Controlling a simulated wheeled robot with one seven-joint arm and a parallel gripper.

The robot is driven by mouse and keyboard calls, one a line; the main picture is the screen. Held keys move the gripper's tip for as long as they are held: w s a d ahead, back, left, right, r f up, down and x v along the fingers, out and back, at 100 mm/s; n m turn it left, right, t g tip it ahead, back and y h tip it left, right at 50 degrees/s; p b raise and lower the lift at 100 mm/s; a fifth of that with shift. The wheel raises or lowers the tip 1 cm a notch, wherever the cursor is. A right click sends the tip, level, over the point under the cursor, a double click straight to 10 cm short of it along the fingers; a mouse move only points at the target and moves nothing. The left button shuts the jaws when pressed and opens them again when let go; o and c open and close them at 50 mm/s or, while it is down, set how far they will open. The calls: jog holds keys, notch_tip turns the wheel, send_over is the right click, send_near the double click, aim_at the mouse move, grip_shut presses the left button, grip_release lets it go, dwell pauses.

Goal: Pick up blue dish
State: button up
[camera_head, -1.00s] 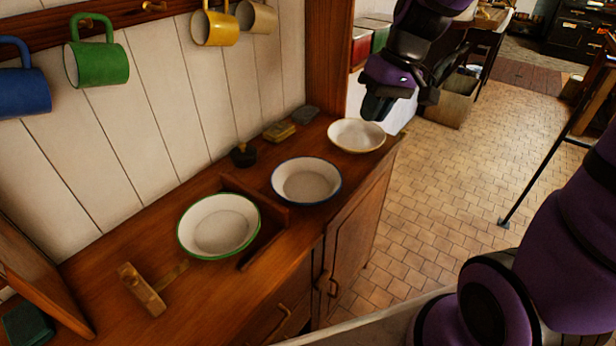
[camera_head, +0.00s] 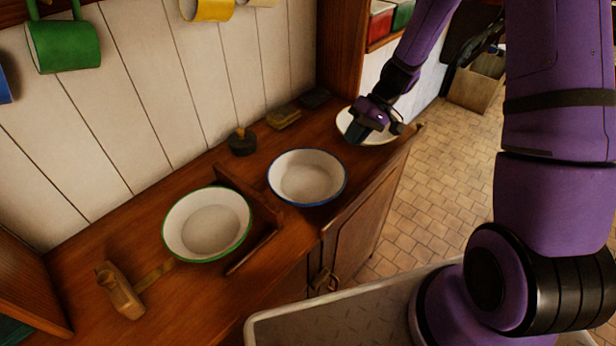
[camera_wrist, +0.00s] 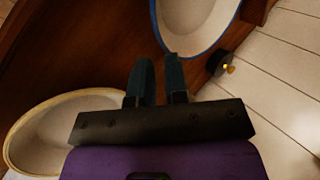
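The blue dish (camera_head: 306,180) is a round white enamel bowl with a blue rim, upright on the wooden counter in the head view. Part of it shows at the top of the wrist view (camera_wrist: 195,22). My gripper (camera_head: 356,131) is above the pale yellow-rimmed dish, to the right of and behind the blue dish in the head view. In the wrist view my gripper (camera_wrist: 159,65) has its two dark fingers a little apart, with nothing between them. The fingers point toward the blue dish's rim and appear apart from it.
The yellow-rimmed dish (camera_head: 378,139) is partly hidden by my gripper. A green-rimmed dish (camera_head: 207,224) sits to the left, beside a raised wooden divider (camera_head: 250,200). A dark knobbed object (camera_head: 242,143) stands near the wall. A wooden tool (camera_head: 119,291) lies front left.

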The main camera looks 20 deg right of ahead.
aim_at(333, 163)
jog(key=x, duration=1)
jog(key=shift+s+a, duration=0.1)
jog(key=shift+c, duration=0.5)
grip_shut()
